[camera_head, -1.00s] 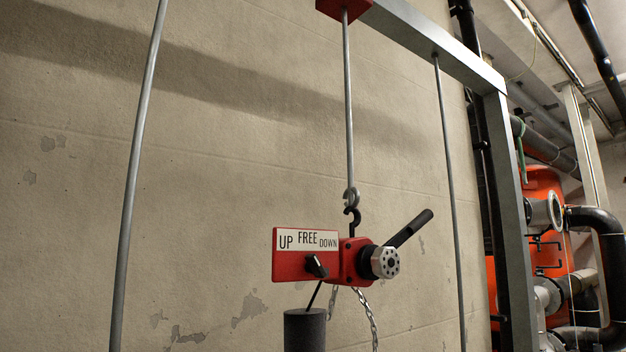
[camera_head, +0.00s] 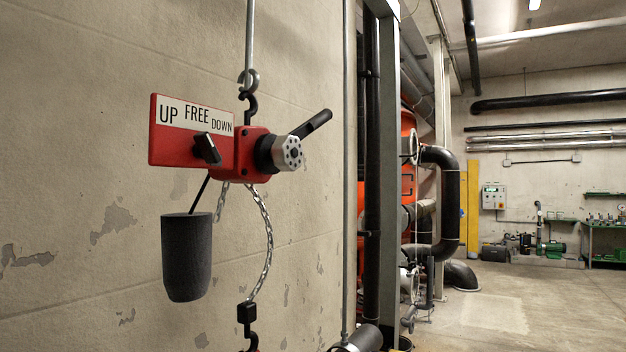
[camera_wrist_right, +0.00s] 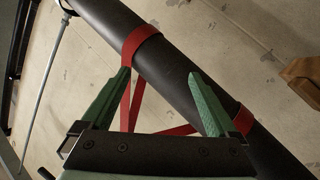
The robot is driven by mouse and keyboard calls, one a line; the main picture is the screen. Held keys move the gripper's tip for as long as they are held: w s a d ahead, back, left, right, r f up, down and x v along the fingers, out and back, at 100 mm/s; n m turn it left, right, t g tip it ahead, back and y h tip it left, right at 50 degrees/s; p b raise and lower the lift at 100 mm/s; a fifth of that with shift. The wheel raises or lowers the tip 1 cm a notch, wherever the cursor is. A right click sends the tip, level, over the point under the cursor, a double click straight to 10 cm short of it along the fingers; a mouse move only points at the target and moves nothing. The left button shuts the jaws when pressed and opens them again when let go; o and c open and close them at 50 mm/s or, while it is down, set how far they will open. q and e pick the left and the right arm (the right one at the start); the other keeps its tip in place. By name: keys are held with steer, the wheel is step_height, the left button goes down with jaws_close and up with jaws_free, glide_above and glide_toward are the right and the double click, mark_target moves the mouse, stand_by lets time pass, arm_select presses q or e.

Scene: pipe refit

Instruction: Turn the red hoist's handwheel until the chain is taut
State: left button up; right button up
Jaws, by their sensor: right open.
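The red hoist (camera_head: 180,145) hangs from a hook on a rod in the head view. Its plate reads UP, FREE, DOWN, with a black selector knob (camera_head: 208,149) below the words. The round grey handwheel (camera_head: 289,153) with dark holes faces right, beside a black lever (camera_head: 311,124). The chain (camera_head: 268,235) bows out in a slack curve down to a black hook block (camera_head: 247,313). My right gripper (camera_wrist_right: 160,74), in the right wrist view, has its green fingers apart, near a dark pipe (camera_wrist_right: 176,62) with red straps (camera_wrist_right: 141,42). My left gripper is out of view.
A dark grey cylinder (camera_head: 187,258) hangs below the hoist. A wall stands close behind it. A grey upright frame post (camera_head: 388,190) and black pipes (camera_head: 447,190) stand to the right. Open floor (camera_head: 490,320) lies at lower right.

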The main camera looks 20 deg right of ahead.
steer(key=w+a+r+n+t+y, duration=0.2)
steer(key=r+n+y, duration=0.25)
steer(key=r, duration=0.65)
steer(key=w+a+r+n+t+y, duration=0.15)
steer(key=r+n+y, duration=0.35)
steer(key=r, duration=0.6)
steer(key=s+a+r+n+g+y, duration=0.2)
steer(key=r+n+g+y, duration=0.15)
steer(key=r+n, duration=0.35)
steer(key=s+a+r+n+g+y+b, duration=0.1)
steer(key=s+a+r+n+g+y, duration=0.25)
steer(key=n, duration=0.55)
steer(key=s+r+n+g+y, duration=0.1)
steer(key=r+n+g+y, duration=0.25)
steer(key=r+n, duration=0.4)
steer(key=n+t+h+p, duration=0.1)
steer(key=n+t+h, duration=0.3)
steer(key=h, duration=0.7)
glide_toward(294, 153)
steer(key=x, duration=0.8)
steer(key=shift+w+a, duration=0.2)
steer(key=shift+w, duration=0.1)
steer(key=shift+w+a, duration=0.3)
steer(key=shift+w, duration=0.1)
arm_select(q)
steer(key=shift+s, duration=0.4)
